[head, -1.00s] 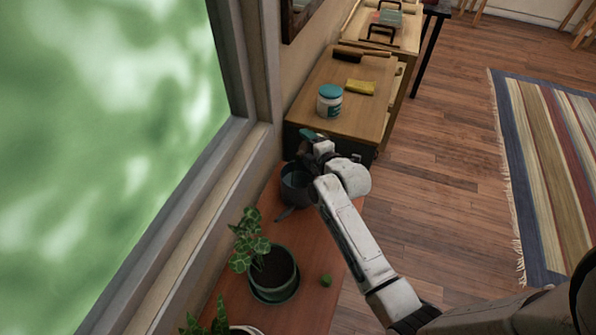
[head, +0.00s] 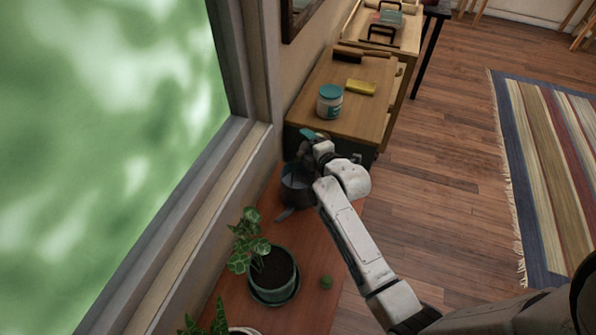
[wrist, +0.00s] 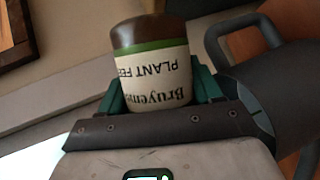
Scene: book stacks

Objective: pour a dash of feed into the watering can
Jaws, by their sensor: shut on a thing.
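The dark grey watering can (head: 297,188) stands on the reddish-brown bench, close to the window wall. In the wrist view a dark body with a loop handle (wrist: 251,32), seemingly the can, is at the right. My gripper (head: 316,137) is above the can's far side in the head view. Its green fingers (wrist: 205,84) are shut on the plant feed bottle (wrist: 152,66), brown with a green band and a cream label. The label's lettering is upside down in the wrist view. The bottle's neck is hidden; I cannot see whether feed flows.
Behind the can, a wooden cabinet (head: 345,108) bears a teal-lidded jar (head: 330,101), a yellow cloth (head: 361,86) and a brush (head: 349,53). The window stands close at left.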

